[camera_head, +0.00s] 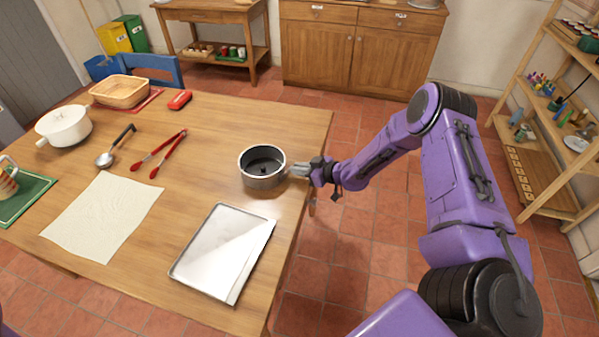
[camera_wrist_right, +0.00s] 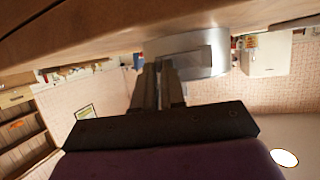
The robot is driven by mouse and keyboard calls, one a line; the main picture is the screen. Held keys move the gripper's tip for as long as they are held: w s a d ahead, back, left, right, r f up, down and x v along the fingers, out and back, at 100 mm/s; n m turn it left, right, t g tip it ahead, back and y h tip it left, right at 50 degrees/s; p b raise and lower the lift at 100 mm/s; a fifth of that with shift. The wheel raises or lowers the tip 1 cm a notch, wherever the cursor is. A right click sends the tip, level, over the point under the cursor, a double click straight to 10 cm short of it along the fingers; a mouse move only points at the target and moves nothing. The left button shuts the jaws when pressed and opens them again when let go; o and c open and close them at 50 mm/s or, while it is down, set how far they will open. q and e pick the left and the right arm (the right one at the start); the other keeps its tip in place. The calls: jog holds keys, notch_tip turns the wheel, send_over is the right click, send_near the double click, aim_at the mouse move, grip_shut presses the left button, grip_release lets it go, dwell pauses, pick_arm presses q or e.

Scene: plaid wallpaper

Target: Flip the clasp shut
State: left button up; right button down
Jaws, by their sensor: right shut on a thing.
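A round dark-lined metal pan (camera_head: 262,181) stands on the wooden table near its right edge. My right gripper (camera_head: 297,170) comes in from the right at the pan's side. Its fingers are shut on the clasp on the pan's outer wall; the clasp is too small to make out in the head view. In the right wrist view the fingers (camera_wrist_right: 160,68) meet a flat metal clasp (camera_wrist_right: 190,58) on the silver pan wall (camera_wrist_right: 185,42). The fingers hide part of the clasp, so I cannot tell its exact angle. My left gripper is not in view.
A metal baking tray (camera_head: 222,250) lies in front of the pan, and a pale cloth (camera_head: 103,215) lies left of it. Red tongs (camera_head: 160,153), a ladle (camera_head: 115,147), a white pot (camera_head: 64,126) and a basket (camera_head: 120,92) are farther left. The table behind the pan is clear.

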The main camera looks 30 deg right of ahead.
jog(key=shift+w+n+g+y, duration=0.35)
jog(key=shift+n+g+y, duration=0.05)
jog(key=shift+n, duration=0.1)
jog(key=c, duration=1.2)
grip_release()
jog(key=v, duration=1)
jog(key=shift+s, duration=0.3)
jog(key=shift+d, duration=0.15)
